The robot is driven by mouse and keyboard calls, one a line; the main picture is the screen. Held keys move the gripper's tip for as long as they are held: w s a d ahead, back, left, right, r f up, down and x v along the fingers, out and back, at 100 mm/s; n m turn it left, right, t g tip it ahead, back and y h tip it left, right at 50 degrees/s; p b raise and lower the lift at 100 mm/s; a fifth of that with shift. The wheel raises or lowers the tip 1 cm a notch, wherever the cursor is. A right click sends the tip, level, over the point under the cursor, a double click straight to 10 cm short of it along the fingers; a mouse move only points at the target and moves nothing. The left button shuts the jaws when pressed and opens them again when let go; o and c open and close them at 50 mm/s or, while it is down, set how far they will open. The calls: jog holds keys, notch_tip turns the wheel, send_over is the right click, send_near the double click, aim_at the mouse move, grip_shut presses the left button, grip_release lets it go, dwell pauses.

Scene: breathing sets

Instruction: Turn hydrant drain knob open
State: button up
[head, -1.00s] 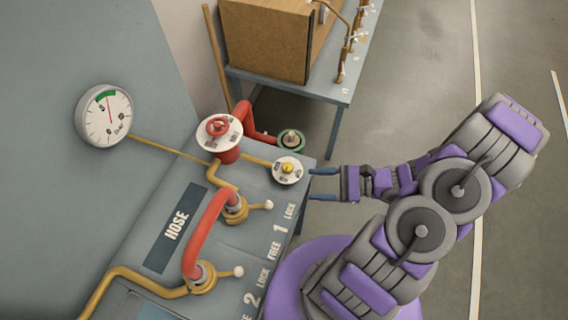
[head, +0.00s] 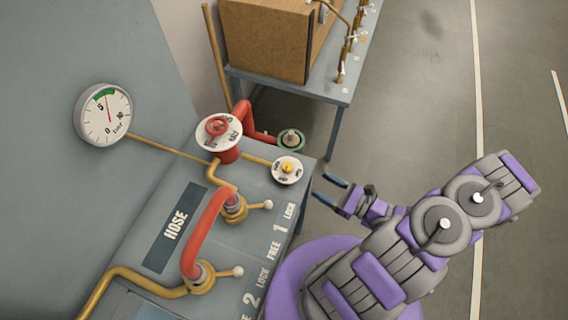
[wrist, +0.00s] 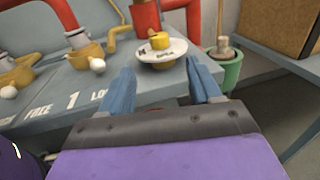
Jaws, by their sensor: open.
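A small yellow knob (head: 287,167) sits on a round white dial (head: 287,178) at the near right corner of the grey panel, by the red hydrant (head: 228,155). I take it to be the drain knob. In the wrist view the knob (wrist: 159,41) and its white dial (wrist: 160,56) appear ahead, between my two blue fingers. My gripper (head: 320,186) is open and empty, just right of the panel edge and apart from the knob. In the wrist view my gripper (wrist: 158,70) has a wide gap between its fingers. The dial's small lettering is unreadable.
Hose valves with white-tipped levers (head: 268,204) stand left of the gripper. A pressure gauge (head: 103,115) is on the wall. A green-rimmed bucket (head: 290,141) and a bench (head: 335,90) are behind. The floor (head: 420,110) at right is clear.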

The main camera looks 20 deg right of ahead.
aim_at(283, 164)
jog(key=b+x, duration=0.2)
jog(key=x, duration=1.3)
jog(key=shift+a, duration=0.1)
jog(key=shift+c, duration=0.4)
jog(key=c, duration=0.9)
